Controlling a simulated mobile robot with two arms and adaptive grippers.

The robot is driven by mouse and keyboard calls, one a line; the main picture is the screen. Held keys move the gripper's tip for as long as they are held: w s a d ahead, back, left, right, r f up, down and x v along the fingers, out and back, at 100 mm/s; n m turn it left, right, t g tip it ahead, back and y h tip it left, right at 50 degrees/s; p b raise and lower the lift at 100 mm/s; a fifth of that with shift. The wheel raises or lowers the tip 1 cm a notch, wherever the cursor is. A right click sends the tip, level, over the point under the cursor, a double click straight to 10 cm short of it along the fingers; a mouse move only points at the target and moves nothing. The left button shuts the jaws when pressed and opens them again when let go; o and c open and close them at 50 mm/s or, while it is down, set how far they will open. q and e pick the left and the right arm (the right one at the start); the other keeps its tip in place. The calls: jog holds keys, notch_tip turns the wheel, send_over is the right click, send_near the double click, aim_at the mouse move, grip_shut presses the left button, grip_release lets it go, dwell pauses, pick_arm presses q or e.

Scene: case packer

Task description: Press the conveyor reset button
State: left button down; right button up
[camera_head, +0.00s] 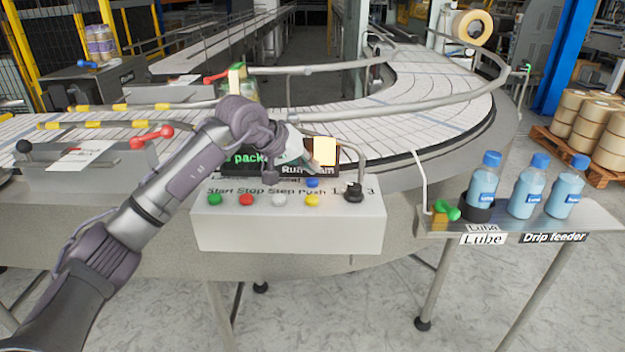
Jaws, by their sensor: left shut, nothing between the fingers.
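The control box (290,232) stands at the front of the conveyor. Its top carries green (214,199), red (246,200), white (279,199) and yellow (312,201) buttons in a row. A blue button (312,183) sits behind the yellow one. The label near the blue button is mostly hidden by my gripper, so I cannot read it fully. My right gripper is out of view.
A black selector knob (353,193) rises at the box's right end. Display panels and a lit yellow block (325,151) stand close behind my gripper. A shelf (590,218) with blue bottles is at the right. The curved conveyor (440,105) with rails lies behind.

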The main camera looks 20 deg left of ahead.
aim_at(310, 180)
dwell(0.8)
pick_arm(q)
jog(key=shift+f+b, duration=0.45)
jog(key=shift+f+b, duration=0.5)
jog(key=shift+f, duration=0.05)
dwell(0.5)
dwell(0.4)
jog(key=shift+r+p, duration=0.5)
jog(key=shift+r, duration=0.45)
jog(key=shift+r, duration=0.1)
jog(key=shift+r+p, duration=1.5)
jog(key=shift+r, duration=1)
